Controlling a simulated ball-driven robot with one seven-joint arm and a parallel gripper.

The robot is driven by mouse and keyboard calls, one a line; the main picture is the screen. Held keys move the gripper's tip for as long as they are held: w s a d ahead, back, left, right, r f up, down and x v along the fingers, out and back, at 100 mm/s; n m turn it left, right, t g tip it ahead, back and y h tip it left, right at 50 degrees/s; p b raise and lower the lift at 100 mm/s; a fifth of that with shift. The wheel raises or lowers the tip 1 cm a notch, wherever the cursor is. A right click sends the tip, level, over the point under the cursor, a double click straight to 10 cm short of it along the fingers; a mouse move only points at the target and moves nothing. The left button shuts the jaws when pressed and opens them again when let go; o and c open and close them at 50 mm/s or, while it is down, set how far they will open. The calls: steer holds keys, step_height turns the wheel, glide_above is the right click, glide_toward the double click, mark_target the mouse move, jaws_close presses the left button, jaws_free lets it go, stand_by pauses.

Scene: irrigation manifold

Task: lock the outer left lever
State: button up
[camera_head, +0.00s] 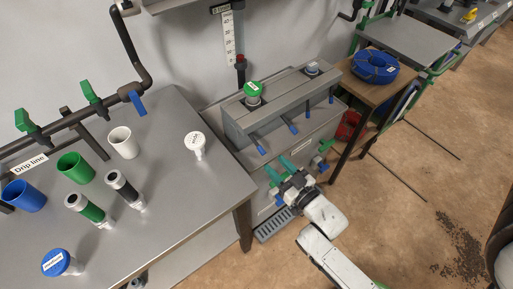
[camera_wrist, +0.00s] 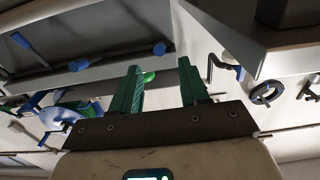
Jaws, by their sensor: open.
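Three levers with blue tips stick out from the front of the grey manifold box (camera_head: 290,105). The outer left lever (camera_head: 262,149) is the leftmost in the head view and slants down toward the front. In the wrist view the blue tip nearest my fingers (camera_wrist: 160,48) appears to be this lever. The middle lever (camera_head: 292,128) and the right lever (camera_head: 331,99) are farther right. My gripper (camera_head: 278,167) has green fingers, apart and empty, just below and in front of the outer left lever. In the wrist view my gripper (camera_wrist: 158,78) shows no contact with it.
A metal table (camera_head: 180,220) with cups and bottles stands at the left. A green-capped fitting (camera_head: 253,91) sits on the manifold. A blue and white valve part (camera_wrist: 62,115) is left of my fingers in the wrist view. A wooden stand (camera_head: 350,85) with a blue hose coil (camera_head: 375,66) is right.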

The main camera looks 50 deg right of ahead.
mark_target(259, 147)
steer(key=p+x, duration=0.1)
steer(key=x, duration=0.9)
jaws_close()
stand_by(0.4)
